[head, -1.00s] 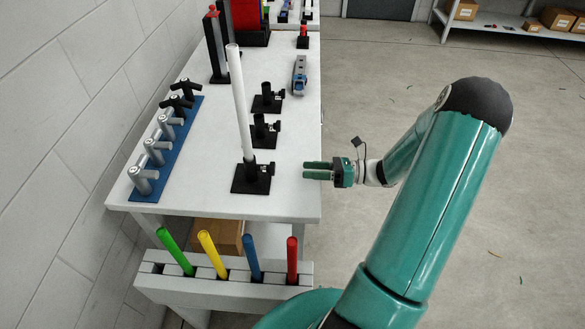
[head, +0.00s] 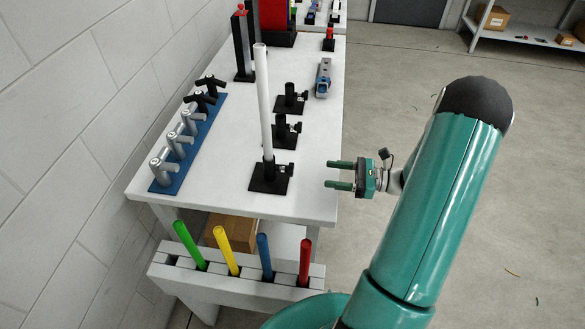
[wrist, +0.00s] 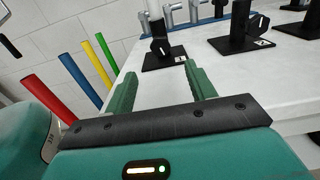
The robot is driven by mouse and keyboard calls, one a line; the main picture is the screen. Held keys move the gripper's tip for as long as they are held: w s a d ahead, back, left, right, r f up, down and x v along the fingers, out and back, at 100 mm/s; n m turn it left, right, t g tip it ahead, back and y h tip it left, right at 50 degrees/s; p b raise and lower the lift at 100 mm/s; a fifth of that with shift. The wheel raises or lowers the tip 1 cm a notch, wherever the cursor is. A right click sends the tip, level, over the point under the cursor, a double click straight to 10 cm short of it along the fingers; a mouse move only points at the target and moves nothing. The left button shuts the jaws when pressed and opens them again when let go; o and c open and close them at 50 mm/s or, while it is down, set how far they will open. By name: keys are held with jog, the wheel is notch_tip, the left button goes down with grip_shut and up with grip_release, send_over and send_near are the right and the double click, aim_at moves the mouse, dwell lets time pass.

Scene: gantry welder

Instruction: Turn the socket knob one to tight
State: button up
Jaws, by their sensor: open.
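The nearest black socket (head: 271,180) stands on the white table and holds an upright white tube (head: 262,100). Its small black knob (head: 285,170) sticks out on the right side; how tight it is cannot be told. The socket also shows in the wrist view (wrist: 165,58), with a small white tag whose number I cannot read. My gripper (head: 340,175) is open and empty, right of this socket at the table's right edge, apart from the knob. Its two green fingers point left toward the socket. In the wrist view the fingers (wrist: 158,88) frame the socket base.
Two more black sockets (head: 286,132) (head: 291,100) stand empty behind. A blue rack (head: 170,178) with grey and black T-shaped pieces lies on the left. A front rack (head: 230,286) holds green, yellow, blue and red rods. The table between gripper and socket is clear.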

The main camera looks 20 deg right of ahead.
aim_at(290, 169)
jog(key=shift+w+a+n, duration=0.3)
jog(key=shift+a, duration=0.1)
jog(key=x, duration=1.3)
jog(key=c, duration=1)
jog(key=shift+o, duration=0.2)
